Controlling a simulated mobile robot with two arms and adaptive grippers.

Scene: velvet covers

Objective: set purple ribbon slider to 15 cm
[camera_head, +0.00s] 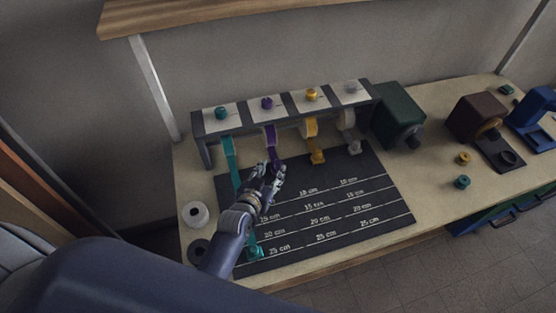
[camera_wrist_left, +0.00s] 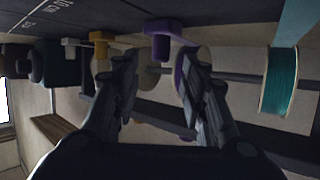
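The purple ribbon (camera_head: 270,138) hangs from its spool at the rack and ends in a purple slider (camera_head: 277,164) near the top of the dark measuring board. The purple slider (camera_wrist_left: 163,28) also shows in the left wrist view, just beyond my fingertips. My left gripper (camera_head: 270,172) is at the slider's lower end in the head view. In the left wrist view its two fingers (camera_wrist_left: 155,68) are spread apart with nothing clearly between them. The hand partly covers the board's purple lane. My right gripper is not in view.
The teal ribbon's slider (camera_head: 254,252) is far down the board (camera_head: 370,180), near 25 cm, beside my left forearm. The yellow slider (camera_head: 317,157) and white slider (camera_head: 354,148) sit near the rack (camera_head: 195,125). A dark green machine (camera_head: 398,110) stands right of the rack.

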